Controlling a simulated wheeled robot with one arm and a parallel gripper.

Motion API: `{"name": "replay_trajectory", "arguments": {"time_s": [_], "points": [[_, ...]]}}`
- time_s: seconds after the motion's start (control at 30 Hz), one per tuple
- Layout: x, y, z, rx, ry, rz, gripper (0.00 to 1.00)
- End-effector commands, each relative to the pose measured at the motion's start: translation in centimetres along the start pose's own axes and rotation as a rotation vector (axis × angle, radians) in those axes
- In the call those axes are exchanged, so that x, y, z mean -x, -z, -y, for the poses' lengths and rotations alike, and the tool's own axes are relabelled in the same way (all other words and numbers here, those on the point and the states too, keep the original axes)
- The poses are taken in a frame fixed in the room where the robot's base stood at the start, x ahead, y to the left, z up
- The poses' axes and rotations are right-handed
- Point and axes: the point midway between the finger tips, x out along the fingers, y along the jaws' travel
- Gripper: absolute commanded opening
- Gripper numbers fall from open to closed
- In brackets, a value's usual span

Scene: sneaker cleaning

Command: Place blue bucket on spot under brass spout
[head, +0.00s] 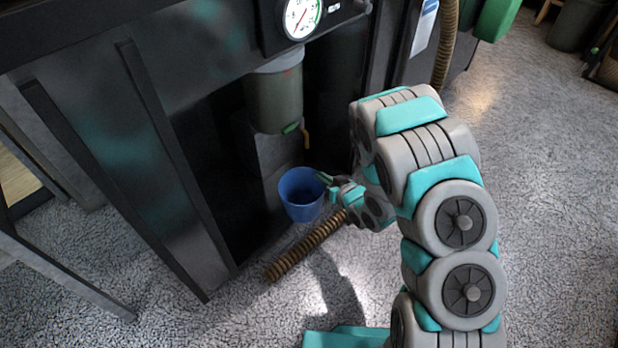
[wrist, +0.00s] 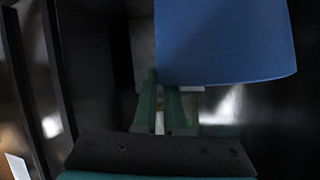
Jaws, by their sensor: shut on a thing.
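The blue bucket (head: 301,196) is upright in the head view, with its open top showing. In the wrist view the bucket (wrist: 225,42) fills the upper right. My gripper (head: 325,179) is shut on the bucket's right rim; its green fingers (wrist: 164,108) also show in the wrist view. The brass spout (head: 306,139) hangs from the bottom of a grey-green tank (head: 274,97), just above and behind the bucket. The spot under the spout cannot be made out. I cannot tell whether the bucket's base touches anything.
A dark cabinet (head: 110,150) with upright bars stands left of the bucket. A ribbed brown hose (head: 305,246) lies in front of it on the grey carpet. A round gauge (head: 302,17) is above the tank. Open carpet (head: 550,170) lies to the right.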

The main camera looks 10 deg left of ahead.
Motion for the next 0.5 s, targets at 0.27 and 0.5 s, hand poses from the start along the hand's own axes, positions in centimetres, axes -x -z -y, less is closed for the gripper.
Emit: {"name": "replay_trajectory", "arguments": {"time_s": [0.27,0.5], "points": [[0.6,0.0,-2.3,-0.031,0.023,-0.003,0.00],[-3.1,1.8,-3.7,-0.031,0.028,-0.006,0.00]]}}
